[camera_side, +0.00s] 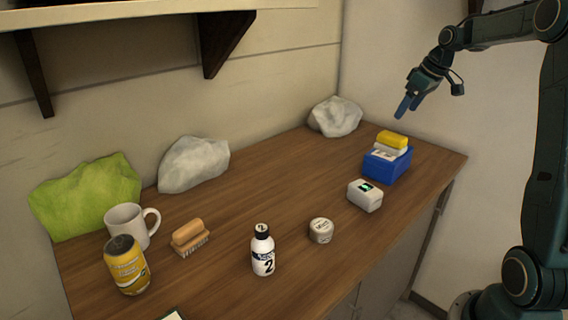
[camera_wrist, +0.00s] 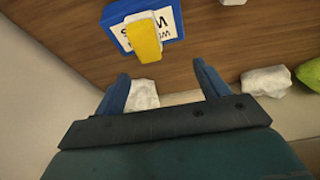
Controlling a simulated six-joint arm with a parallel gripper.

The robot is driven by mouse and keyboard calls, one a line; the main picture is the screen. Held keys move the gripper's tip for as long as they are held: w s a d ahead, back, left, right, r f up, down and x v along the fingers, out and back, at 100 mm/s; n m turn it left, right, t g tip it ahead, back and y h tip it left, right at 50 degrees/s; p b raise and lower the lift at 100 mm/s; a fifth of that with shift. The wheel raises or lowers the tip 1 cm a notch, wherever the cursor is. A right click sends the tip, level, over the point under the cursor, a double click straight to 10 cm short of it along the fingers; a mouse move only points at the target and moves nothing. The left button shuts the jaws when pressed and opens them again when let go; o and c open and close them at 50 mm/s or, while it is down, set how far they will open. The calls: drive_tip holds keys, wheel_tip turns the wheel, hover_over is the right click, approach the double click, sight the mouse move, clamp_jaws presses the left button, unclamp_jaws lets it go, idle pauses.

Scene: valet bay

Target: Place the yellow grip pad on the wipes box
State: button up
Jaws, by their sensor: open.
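The wipes box (camera_side: 388,167) is blue with a white label and stands near the right end of the bench. It also shows at the top of the wrist view (camera_wrist: 176,27). The yellow grip pad (camera_side: 392,139) rests on top of the box, over a white part. In the wrist view the yellow pad (camera_wrist: 145,42) lies across the box, with a white edge beside it. My gripper (camera_side: 406,106) is open and empty, above the pad and apart from it. Its two blue fingers (camera_wrist: 162,80) are spread wide in the wrist view, with nothing between them.
A small white box (camera_side: 365,196), a round tin (camera_side: 321,231) and a white bottle (camera_side: 262,252) stand along the front. A brush (camera_side: 190,237), mug (camera_side: 127,225) and yellow can (camera_side: 127,266) are at left. Crumpled cloths (camera_side: 194,165) line the wall. A shelf (camera_side: 130,12) hangs above.

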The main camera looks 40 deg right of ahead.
drive_tip(key=s+a+r, duration=0.3)
drive_tip(key=a, duration=0.8)
drive_tip(key=s+a+r, duration=0.2)
drive_tip(key=s+a, duration=0.1)
drive_tip(key=a, duration=0.8)
drive_tip(key=s+a+f, duration=0.2)
drive_tip(key=s+a, duration=0.3)
drive_tip(key=s, duration=0.2)
drive_tip(key=s+a+f+t, duration=0.1)
drive_tip(key=s+a+f, duration=0.1)
drive_tip(key=s+a, duration=0.3)
drive_tip(key=s, duration=0.3)
drive_tip(key=shift+a+f, duration=0.25)
drive_tip(key=shift+a, duration=0.1)
